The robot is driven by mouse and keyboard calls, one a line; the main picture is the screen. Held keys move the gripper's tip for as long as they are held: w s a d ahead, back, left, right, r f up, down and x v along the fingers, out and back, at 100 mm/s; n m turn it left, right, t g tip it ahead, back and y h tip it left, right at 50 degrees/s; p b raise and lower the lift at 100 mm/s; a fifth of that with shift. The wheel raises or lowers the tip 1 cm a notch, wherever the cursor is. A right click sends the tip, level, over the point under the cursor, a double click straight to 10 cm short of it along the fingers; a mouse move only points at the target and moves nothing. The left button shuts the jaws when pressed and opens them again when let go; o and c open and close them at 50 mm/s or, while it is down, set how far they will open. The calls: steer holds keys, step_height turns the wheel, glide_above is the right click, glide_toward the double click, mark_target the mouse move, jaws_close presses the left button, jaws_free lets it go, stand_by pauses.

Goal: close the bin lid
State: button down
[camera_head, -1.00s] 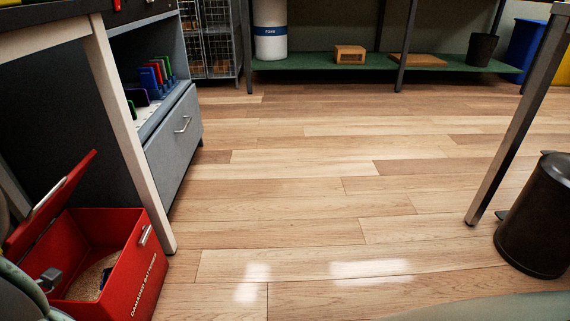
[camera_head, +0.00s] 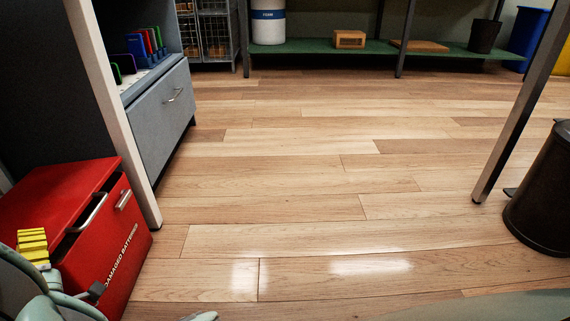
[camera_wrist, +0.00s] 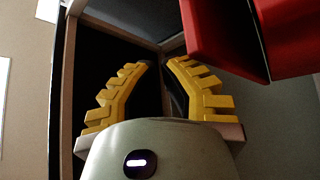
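The red bin (camera_head: 120,240) marked "DAMAGED BATTERIES" stands on the floor at the lower left in the head view. Its red lid (camera_head: 60,190) is swung down over the top. A dark gap shows under the lid's front edge near its handle, so it looks slightly ajar. My gripper (camera_head: 32,243) is at the lower left, by the lid's near side; only part of its yellow fingers shows there. In the wrist view my gripper (camera_wrist: 160,65) has its yellow fingers apart with nothing between them. Red bin parts (camera_wrist: 228,38) are to the upper right; I cannot tell whether they touch.
A grey drawer cabinet (camera_head: 160,120) and a pale table leg (camera_head: 115,110) stand just behind and beside the bin. A black pedal bin (camera_head: 545,195) is at the right. The wooden floor (camera_head: 310,190) between is clear.

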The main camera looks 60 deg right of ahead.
step_height(320, 180, down, 6)
steer(key=m+h, duration=0.2)
steer(key=m, duration=0.2)
steer(key=shift+s+d+f+t+h, duration=0.2)
steer(key=shift+s+t+h, duration=0.1)
stand_by(0.3)
step_height(320, 180, up, 6)
steer(key=p, duration=0.2)
steer(key=s+a+f, duration=0.4)
steer(key=a+f, duration=0.2)
steer(key=shift+s+a+m+t, duration=0.3)
steer(key=shift+s+a+t, duration=0.05)
steer(key=shift+t, duration=0.05)
steer(key=shift+r, duration=0.1)
